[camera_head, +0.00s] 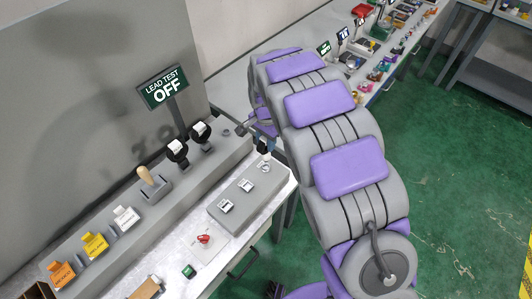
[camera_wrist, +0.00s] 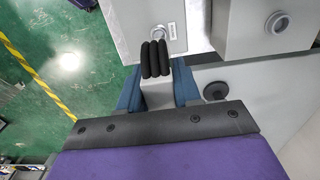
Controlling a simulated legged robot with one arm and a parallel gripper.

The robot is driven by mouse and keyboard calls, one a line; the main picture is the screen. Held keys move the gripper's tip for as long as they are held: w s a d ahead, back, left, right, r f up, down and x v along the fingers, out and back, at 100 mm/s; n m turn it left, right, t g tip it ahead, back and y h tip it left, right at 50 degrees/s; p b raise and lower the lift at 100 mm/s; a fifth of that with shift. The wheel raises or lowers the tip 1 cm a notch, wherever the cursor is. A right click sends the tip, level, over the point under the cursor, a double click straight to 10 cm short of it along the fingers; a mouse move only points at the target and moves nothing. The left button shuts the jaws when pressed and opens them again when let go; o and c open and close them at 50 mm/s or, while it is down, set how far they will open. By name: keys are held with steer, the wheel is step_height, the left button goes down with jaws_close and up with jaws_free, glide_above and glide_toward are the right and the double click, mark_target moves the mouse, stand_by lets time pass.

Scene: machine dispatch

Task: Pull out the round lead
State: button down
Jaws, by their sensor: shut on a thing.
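A grey block (camera_head: 228,209) with a row of white fittings lies on the bench. My gripper (camera_head: 264,148) is over its far end, by a small round white fitting (camera_head: 264,166).
A sign (camera_head: 163,88) reads "LEAD TEST OFF". The console behind holds a lever (camera_head: 147,176), two black-and-white switches and orange, yellow and white labelled parts. A red part (camera_head: 204,239) and a green part (camera_head: 188,271) lie in front. Another round fitting (camera_wrist: 278,24) is right of my fingers.

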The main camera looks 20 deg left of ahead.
steer(key=shift+r+p, duration=0.7)
steer(key=shift+r, duration=1.9)
